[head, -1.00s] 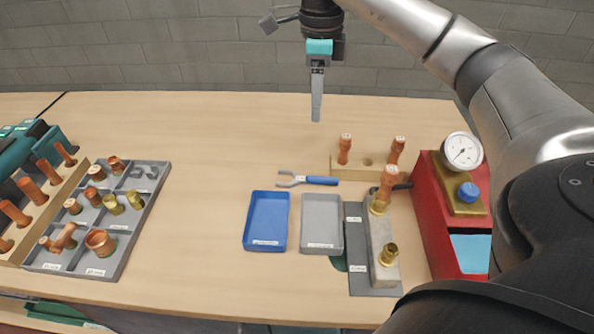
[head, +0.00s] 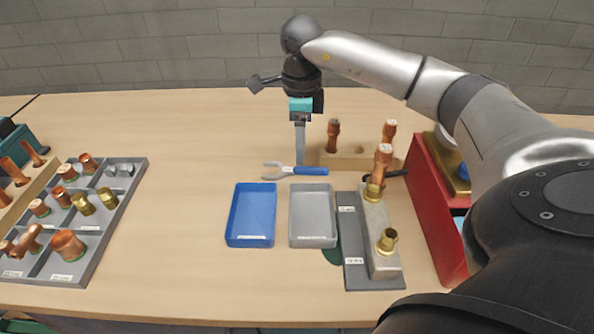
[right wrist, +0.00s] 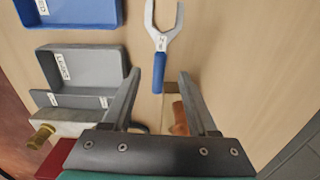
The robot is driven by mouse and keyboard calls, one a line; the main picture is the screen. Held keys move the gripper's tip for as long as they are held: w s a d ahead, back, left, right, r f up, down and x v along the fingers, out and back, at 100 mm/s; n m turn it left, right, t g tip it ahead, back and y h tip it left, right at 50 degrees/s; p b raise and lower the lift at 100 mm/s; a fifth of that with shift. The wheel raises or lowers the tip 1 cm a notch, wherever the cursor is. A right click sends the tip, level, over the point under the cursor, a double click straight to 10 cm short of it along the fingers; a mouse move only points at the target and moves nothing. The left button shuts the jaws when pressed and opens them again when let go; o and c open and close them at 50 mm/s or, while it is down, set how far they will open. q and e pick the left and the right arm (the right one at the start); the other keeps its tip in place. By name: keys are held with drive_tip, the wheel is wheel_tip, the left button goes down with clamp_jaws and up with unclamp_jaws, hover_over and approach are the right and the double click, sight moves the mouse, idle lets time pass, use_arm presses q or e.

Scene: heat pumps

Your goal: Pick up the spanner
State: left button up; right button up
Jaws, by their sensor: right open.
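The spanner (head: 296,171) lies flat on the table behind the two trays, with a silver open jaw at the left and a blue handle at the right. In the right wrist view the spanner (right wrist: 161,45) shows its jaw at the top and its blue handle reaching down toward the space between my fingers. My right gripper (head: 300,162) points down just above the blue handle. In the right wrist view the right gripper (right wrist: 158,78) is open with nothing between its fingertips. My left gripper is not in view.
A blue tray (head: 229,215) and a grey tray (head: 293,215) stand in front of the spanner. A wooden block with copper fittings (head: 365,162) is close at its right. A red box (head: 425,200) stands further right. The table left of the spanner is clear.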

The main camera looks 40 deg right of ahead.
sight(299, 167)
wheel_tip(299, 167, down, 5)
drive_tip(key=shift+w+a+f+b, duration=0.1)
drive_tip(key=shift+a+f+b, duration=0.1)
drive_tip(key=shift+b, duration=0.4)
drive_tip(key=shift+c, duration=0.9)
drive_tip(key=c, duration=0.6)
clamp_jaws()
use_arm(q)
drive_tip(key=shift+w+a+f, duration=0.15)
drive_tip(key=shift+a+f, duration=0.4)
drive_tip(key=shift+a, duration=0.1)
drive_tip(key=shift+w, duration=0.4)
